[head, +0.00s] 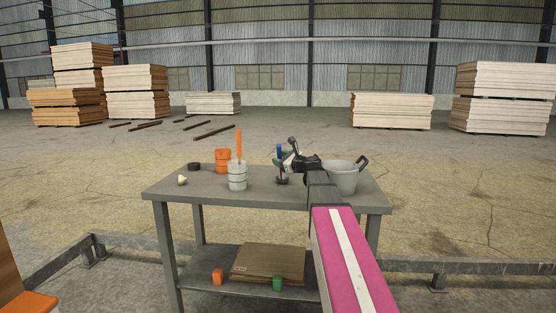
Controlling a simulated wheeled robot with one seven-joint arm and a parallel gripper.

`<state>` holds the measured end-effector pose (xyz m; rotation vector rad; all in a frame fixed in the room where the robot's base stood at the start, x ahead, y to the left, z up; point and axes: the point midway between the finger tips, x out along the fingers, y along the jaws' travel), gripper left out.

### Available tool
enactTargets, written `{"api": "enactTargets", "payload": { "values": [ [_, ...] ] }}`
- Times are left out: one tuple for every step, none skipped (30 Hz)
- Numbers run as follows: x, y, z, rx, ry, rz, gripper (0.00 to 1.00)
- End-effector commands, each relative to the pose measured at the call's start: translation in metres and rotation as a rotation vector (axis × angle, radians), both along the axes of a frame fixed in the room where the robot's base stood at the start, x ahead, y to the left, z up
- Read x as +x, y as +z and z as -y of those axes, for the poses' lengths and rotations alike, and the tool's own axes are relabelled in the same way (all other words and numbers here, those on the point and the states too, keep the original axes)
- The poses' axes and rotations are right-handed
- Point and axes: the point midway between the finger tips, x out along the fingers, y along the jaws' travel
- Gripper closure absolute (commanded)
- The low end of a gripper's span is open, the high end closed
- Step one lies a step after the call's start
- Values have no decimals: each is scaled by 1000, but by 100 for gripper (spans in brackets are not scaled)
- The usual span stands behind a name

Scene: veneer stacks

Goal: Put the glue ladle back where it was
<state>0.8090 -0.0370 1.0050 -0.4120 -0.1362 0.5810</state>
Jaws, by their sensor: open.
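An upright orange handle (239,145) sticks out of a grey-white ribbed pot (237,177) on the grey workbench (200,190). It may be the glue ladle; its lower end is hidden in the pot. My gripper (284,160) is right of that pot, above the bench, at the end of my pink arm. It is open. A small blue-topped thing (279,150) and a dark footed piece (282,179) show close to my gripper. They partly overlap it in view, and I cannot tell whether they touch it.
An orange pot (222,160) and a dark ring (194,166) stand at the back left of the bench, a small pale object (182,180) at front left. A grey bucket (343,178) stands right, partly behind my arm. A low rail (125,240) runs behind the bench legs.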

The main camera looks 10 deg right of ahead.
Motion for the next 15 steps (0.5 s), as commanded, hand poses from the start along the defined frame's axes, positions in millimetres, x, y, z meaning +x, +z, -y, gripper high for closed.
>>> {"api": "enactTargets", "payload": {
  "values": [
    [-12, 0, 6, 0, -2, 0, 52],
    [-17, 0, 10, 0, -2, 0, 52],
    [-24, -1, 14, 0, -2, 0, 52],
    [-30, -1, 17, 0, -2, 0, 52],
    [-35, -1, 21, 0, -2, 0, 52],
    [-41, -1, 26, 0, -2, 0, 52],
    [-46, -1, 29, 0, -2, 0, 52],
    [-51, -1, 32, 0, -2, 0, 52],
    [-57, -1, 36, 0, -2, 0, 52],
    [-61, -1, 39, 0, -2, 1, 52],
    [-65, -1, 42, 0, -1, 0, 52],
    [-69, -1, 45, 0, -1, 0, 52],
    [-72, -1, 47, 0, -1, 0, 52],
    [-74, -1, 49, 0, -1, 0, 52],
    [-77, -1, 51, 0, -1, 0, 52]
  ]
}}
